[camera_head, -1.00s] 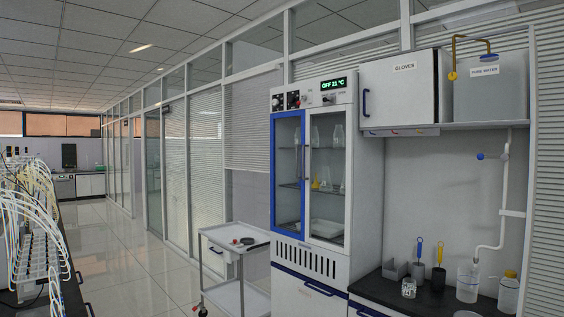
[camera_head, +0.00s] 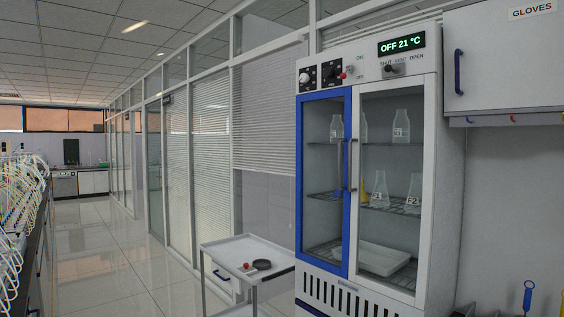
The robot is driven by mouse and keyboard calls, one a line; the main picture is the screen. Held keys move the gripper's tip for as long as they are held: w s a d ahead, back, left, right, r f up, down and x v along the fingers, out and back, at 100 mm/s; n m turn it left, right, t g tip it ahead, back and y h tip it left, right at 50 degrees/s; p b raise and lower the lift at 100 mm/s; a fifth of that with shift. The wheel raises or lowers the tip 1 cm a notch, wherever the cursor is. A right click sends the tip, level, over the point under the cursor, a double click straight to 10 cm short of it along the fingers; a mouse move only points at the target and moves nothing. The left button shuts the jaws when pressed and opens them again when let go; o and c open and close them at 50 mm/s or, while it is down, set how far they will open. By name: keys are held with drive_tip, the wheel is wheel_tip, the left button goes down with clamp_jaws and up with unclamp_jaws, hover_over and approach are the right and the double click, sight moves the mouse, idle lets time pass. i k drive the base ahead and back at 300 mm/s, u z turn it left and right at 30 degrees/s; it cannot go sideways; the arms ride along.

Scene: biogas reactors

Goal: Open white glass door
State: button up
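A tall white cabinet (camera_head: 452,190) stands right of centre with two glass doors side by side. The white-framed glass door (camera_head: 394,100) is the right one, and it is shut. A grey vertical handle (camera_head: 352,165) sits at its left edge. The blue-framed glass door (camera_head: 350,215) is the left one and also looks shut, with a blue handle (camera_head: 340,165) at its right edge, close beside the grey one. Flasks, a yellow item and a white tray (camera_head: 382,259) show on the shelves behind the glass. My gripper is not in view.
A white trolley (camera_head: 228,246) with small items on top stands left of the cabinet. A wall cupboard marked GLOVES (camera_head: 500,60) hangs to the right. A bench with tubing (camera_head: 12,240) runs along the left, with open tiled floor (camera_head: 100,250) between.

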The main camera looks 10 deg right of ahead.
sight(418, 301)
drive_tip(key=z, duration=0.1)
drive_tip(key=i, duration=1)
drive_tip(key=z, duration=0.3)
